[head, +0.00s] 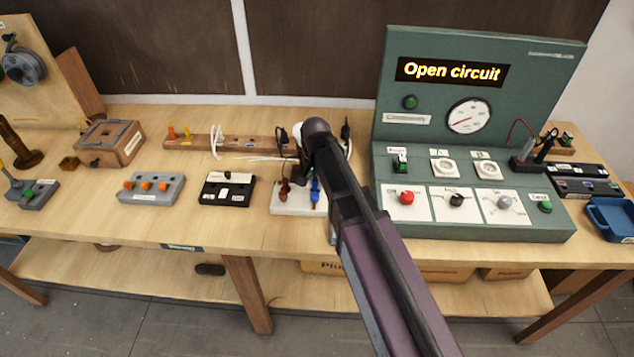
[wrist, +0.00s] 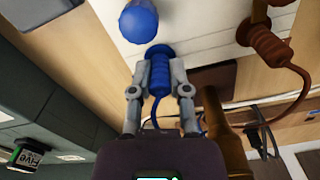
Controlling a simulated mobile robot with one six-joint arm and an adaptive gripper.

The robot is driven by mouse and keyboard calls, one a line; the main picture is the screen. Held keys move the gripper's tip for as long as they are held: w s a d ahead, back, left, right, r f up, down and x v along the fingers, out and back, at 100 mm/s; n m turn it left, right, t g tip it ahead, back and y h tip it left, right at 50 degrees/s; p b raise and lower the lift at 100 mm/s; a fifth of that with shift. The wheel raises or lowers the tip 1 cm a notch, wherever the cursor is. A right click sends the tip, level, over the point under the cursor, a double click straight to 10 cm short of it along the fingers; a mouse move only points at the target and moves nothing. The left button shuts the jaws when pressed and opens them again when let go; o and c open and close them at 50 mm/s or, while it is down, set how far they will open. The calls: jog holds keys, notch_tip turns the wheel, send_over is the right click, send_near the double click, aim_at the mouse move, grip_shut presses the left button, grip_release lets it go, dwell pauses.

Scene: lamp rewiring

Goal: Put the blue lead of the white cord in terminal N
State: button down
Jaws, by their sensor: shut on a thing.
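My gripper (wrist: 159,72) is shut on the ribbed blue lead (wrist: 159,82), with one finger on each side. The lead's wide blue collar lies against the white block (wrist: 200,25), seemingly touching it; how deep its pin sits is hidden. A rounded blue knob (wrist: 138,22) stands on the block beside it. The brown lead (wrist: 268,42) stands at the block in the right of the wrist view. In the head view the white block (head: 290,209) lies in the middle of the bench, with blue parts (head: 315,192) on its right. No letter N is readable, and my arm hides part of the block.
The green test panel (head: 480,110) reads "Open circuit" and stands right of my arm. A black switch block (head: 227,190) and a grey block with orange knobs (head: 152,188) are to the left. A wooden strip (head: 245,143) lies behind.

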jog(key=shift+f, duration=0.25)
jog(key=c, duration=0.5)
grip_release()
jog(key=shift+r, duration=0.1)
